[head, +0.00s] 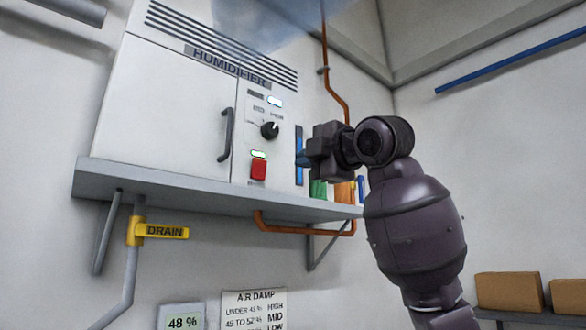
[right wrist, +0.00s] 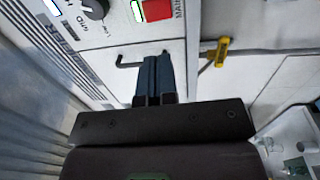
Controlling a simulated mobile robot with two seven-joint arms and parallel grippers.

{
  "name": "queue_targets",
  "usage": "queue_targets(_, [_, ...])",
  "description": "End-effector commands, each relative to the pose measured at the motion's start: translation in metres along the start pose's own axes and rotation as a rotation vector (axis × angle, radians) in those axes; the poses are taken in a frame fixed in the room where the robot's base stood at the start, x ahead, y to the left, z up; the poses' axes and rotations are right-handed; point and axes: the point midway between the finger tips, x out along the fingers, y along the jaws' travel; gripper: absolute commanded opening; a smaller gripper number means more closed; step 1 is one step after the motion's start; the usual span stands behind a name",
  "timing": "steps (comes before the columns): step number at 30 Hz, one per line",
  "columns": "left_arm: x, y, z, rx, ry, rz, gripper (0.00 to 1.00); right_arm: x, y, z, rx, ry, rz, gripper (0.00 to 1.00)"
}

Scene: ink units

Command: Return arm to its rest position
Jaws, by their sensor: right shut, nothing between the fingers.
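My right arm (head: 415,225) rises from the lower right in the head view. My right gripper (head: 303,159) is raised beside the right front edge of the humidifier (head: 165,95), near the blue level strip. In the right wrist view its fingers (right wrist: 155,78) are closed together with nothing between them. The humidifier's panel, with a black knob (head: 269,130) and a red switch (head: 258,169), lies to the left of the gripper. I cannot tell whether the fingertips touch the cabinet. My left gripper is not in view.
The humidifier stands on a grey wall shelf (head: 150,188). Green and orange items (head: 343,192) stand at the shelf's right end, behind my gripper. A yellow drain handle (head: 165,232) is below the shelf. Cardboard boxes (head: 508,291) sit at lower right. The space right of my arm looks clear.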

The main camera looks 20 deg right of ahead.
Motion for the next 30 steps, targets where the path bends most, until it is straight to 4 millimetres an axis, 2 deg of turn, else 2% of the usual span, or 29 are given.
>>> queue_targets(6, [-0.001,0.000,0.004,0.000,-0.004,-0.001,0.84,-0.009,0.000,0.000,0.000,0.000,-0.001,0.00])
queue_targets(15, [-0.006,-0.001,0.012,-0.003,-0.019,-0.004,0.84,-0.010,0.000,0.000,0.000,0.000,-0.001,0.00])
queue_targets(23, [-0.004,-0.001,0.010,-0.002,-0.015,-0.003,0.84,-0.009,0.000,0.000,0.006,0.000,-0.001,0.00])
queue_targets(26, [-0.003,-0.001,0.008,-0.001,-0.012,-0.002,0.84,-0.009,0.002,-0.001,0.052,0.004,0.008,0.00])
queue_targets(30, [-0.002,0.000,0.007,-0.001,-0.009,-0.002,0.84,-0.011,0.016,-0.002,0.186,0.019,0.100,0.00])
